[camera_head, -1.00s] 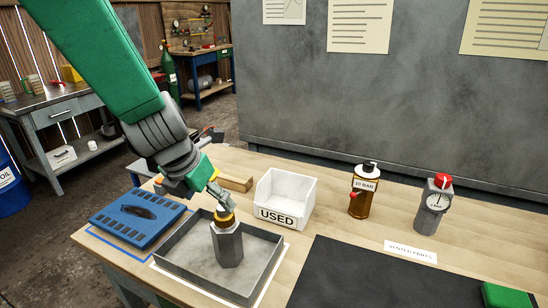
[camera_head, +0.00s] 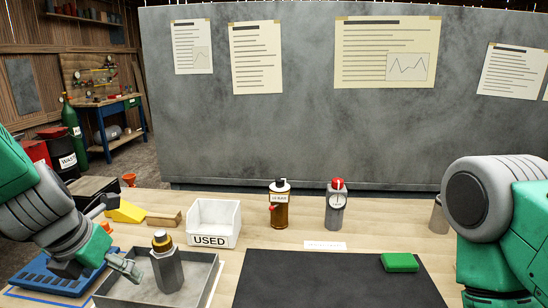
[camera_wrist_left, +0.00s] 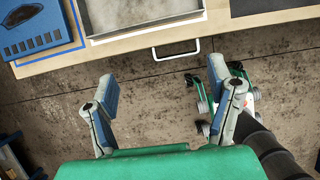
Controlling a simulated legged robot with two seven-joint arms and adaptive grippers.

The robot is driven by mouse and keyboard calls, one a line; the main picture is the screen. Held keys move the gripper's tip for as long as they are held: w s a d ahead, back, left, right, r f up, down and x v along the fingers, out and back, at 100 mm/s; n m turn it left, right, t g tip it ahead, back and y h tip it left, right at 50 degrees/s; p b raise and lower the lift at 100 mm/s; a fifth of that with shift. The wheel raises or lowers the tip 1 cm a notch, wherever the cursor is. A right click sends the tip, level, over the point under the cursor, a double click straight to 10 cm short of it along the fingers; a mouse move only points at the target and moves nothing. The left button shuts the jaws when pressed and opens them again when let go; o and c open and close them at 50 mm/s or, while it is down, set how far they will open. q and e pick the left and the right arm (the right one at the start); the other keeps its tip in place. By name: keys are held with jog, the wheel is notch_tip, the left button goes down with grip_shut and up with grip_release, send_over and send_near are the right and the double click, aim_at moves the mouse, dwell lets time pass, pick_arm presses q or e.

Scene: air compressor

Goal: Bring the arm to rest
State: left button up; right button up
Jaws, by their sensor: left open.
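My left gripper (camera_head: 126,268) is at the lower left of the head view, over the left side of the table beside the grey metal tray (camera_head: 208,285). In the left wrist view its two fingers (camera_wrist_left: 166,88) are spread wide with nothing between them, and bare floor shows beyond. A grey hexagonal part with a brass top (camera_head: 166,265) stands upright in the metal tray, apart from the gripper. My right arm (camera_head: 505,220) shows at the right edge, but its gripper is out of view.
The blue tray (camera_head: 45,278) lies left, partly behind my left arm. The dark mat (camera_head: 330,280) holds a green block (camera_head: 400,262).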

pick_arm(q)
jog(key=s+a+f+m+g+y, duration=0.1)
jog(key=s+f+m, duration=0.4)
jog(key=f+m, duration=0.4)
jog(key=s+a+f+m+g+y, duration=0.1)
jog(key=s+a+f+m+g, duration=0.1)
jog(key=s+f+m, duration=0.55)
jog(key=s+d+f+m+g+h, duration=0.1)
jog(key=s+d+f+m, duration=0.3)
jog(key=s+f+m, duration=0.8)
jog(key=s+m, duration=0.1)
jog(key=m, duration=0.6)
jog(key=shift+f+h, duration=0.3)
jog(key=shift+f, duration=0.1)
jog(key=shift+d, duration=0.1)
